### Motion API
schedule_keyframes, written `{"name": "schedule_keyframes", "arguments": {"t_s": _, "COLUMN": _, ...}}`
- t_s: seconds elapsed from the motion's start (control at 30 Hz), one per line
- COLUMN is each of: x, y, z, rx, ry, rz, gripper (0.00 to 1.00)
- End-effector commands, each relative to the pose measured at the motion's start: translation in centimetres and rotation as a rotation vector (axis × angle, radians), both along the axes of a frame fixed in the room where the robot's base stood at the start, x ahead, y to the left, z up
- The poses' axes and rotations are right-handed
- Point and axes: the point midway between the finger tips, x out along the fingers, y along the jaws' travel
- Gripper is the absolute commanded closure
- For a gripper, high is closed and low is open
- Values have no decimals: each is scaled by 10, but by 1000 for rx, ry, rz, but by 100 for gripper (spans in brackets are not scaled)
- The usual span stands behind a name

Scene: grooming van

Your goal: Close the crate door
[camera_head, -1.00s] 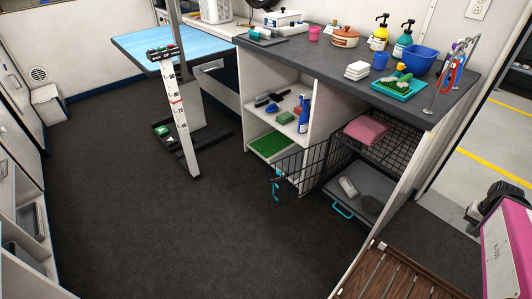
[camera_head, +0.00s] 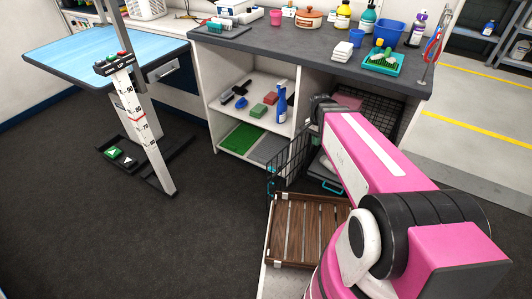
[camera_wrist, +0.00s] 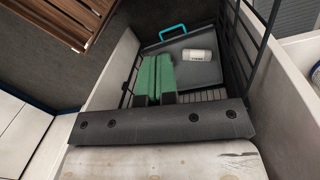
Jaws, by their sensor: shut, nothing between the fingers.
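The crate (camera_head: 384,105) is a black wire enclosure under the right part of the counter. Its wire door (camera_head: 288,160) stands open, swung out to the left of the opening; its bars also show in the wrist view (camera_wrist: 262,32), right of my gripper. My gripper (camera_wrist: 156,60) has green fingers, shut together and empty. It is over the crate's grey tray, apart from the door bars. In the head view my pink arm hides the gripper and much of the crate opening. A teal handle (camera_head: 327,186) is at the tray's front edge.
A slatted wooden panel (camera_head: 308,232) is in front of the crate, near my arm. A white cylinder (camera_wrist: 197,55) lies on the tray. Open shelves (camera_head: 250,110) adjoin the door's far side. The dark floor to the left is clear up to the grooming table (camera_head: 95,50).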

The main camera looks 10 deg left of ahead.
Motion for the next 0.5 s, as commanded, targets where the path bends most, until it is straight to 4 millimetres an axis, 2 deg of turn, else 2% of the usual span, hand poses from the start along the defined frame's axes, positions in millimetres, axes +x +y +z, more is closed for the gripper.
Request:
{"name": "schedule_keyframes", "arguments": {"t_s": 0.03, "x": 9, "y": 18, "z": -1, "rx": -20, "ry": 4, "rz": -79, "gripper": 100}}
{"name": "schedule_keyframes", "arguments": {"t_s": 0.13, "x": 16, "y": 48, "z": -1, "rx": -69, "ry": 9, "rz": -259, "gripper": 100}}
{"name": "schedule_keyframes", "arguments": {"t_s": 0.5, "x": 29, "y": 167, "z": 5, "rx": -274, "ry": -53, "rz": -923, "gripper": 100}}
